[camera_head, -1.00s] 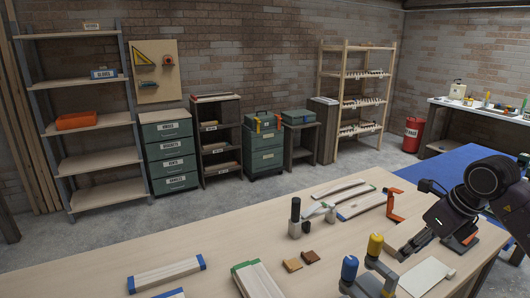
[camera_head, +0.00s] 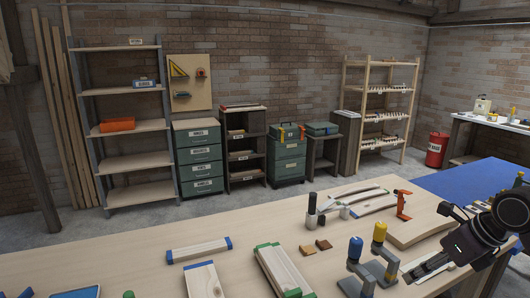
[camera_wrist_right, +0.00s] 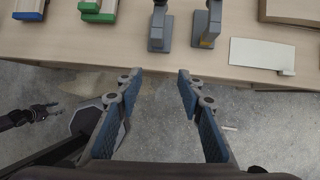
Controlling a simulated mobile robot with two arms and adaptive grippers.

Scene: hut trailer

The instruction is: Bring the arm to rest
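My right gripper (camera_head: 430,264) shows at the right of the head view, in front of the workbench's near right part. In the right wrist view my right gripper (camera_wrist_right: 160,85) has its two blue-padded fingers wide apart with nothing between them. It points toward the edge of the workbench (camera_wrist_right: 120,50), with grey floor below. A dark piece at the bottom left corner of the head view may be my left gripper (camera_head: 14,294).
Near the right gripper stand a blue-topped holder (camera_head: 355,252), a yellow-topped holder (camera_head: 379,238) and a white plate (camera_wrist_right: 262,53). Boards with green ends (camera_head: 283,268) and blue ends (camera_head: 199,250) lie further left.

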